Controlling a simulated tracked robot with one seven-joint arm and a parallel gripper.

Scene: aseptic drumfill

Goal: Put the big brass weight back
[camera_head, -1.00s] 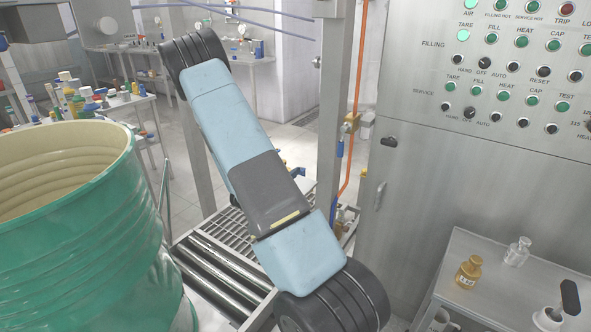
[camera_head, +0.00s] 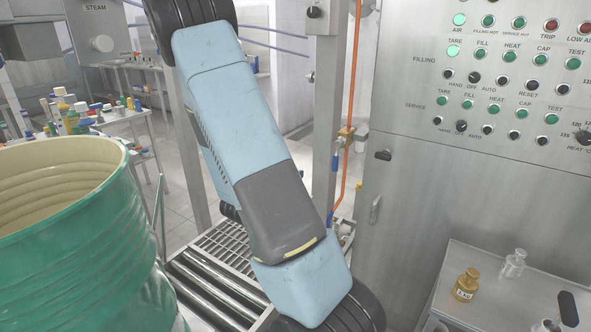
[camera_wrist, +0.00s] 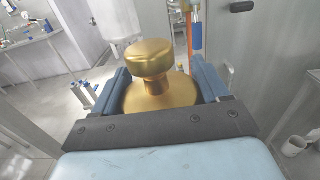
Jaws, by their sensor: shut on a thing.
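A big brass weight (camera_wrist: 152,62) with a round knob and a wide body is in my gripper (camera_wrist: 160,88) in the wrist view. The blue fingers stand on either side of its body, and its lower part is hidden behind the gripper's dark front bar. In the head view my gripper and this weight are out of sight.
A green open drum (camera_head: 75,245) stands at left, beside a roller conveyor (camera_head: 205,290). A steel control cabinet (camera_head: 440,200) stands behind the table.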

